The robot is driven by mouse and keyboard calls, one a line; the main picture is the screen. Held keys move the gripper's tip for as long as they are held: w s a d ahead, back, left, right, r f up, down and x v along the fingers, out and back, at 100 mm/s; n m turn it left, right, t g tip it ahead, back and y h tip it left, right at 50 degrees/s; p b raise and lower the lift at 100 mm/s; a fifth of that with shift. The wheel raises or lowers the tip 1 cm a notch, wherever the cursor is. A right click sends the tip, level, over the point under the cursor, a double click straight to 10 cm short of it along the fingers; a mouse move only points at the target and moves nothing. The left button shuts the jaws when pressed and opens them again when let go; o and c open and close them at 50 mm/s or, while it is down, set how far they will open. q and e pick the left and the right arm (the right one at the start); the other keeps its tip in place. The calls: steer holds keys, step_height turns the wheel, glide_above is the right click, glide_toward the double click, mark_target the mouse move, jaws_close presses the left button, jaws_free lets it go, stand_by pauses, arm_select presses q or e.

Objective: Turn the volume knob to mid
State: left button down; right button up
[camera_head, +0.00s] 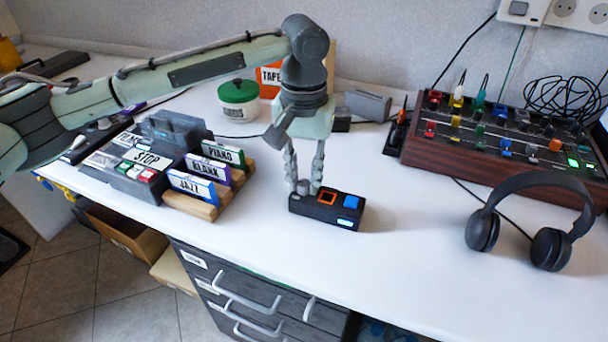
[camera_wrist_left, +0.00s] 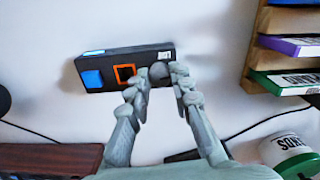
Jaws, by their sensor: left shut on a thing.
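A small black box (camera_head: 325,213) lies on the white desk near its front edge. On its top are a grey volume knob (camera_head: 303,187) at the left end, an orange-framed square (camera_head: 327,198) in the middle and a blue button (camera_head: 351,202) at the right. A lit patch shows on its front. My left gripper (camera_head: 303,187) points down from above and its fingers are shut on the knob. In the left wrist view the fingertips (camera_wrist_left: 160,82) stand on either side of the knob and partly hide it. The knob's setting cannot be read. My right gripper is not in view.
Left of the box, labelled cases (camera_head: 192,186) stand in a wooden rack (camera_head: 205,207) beside a grey player (camera_head: 140,160). A green-lidded jar (camera_head: 239,100) stands behind. A wood-sided mixer (camera_head: 480,150) and headphones (camera_head: 530,215) are at the right. The desk between is clear.

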mark_target(304, 182)
arm_select(q)
steer(key=m, duration=0.4)
steer(key=shift+m, duration=0.4)
steer(key=m, duration=0.9)
steer(key=shift+m, duration=2.7)
steer(key=c, duration=1.3)
jaws_free()
step_height(304, 182, up, 12)
steer(key=shift+r, duration=0.1)
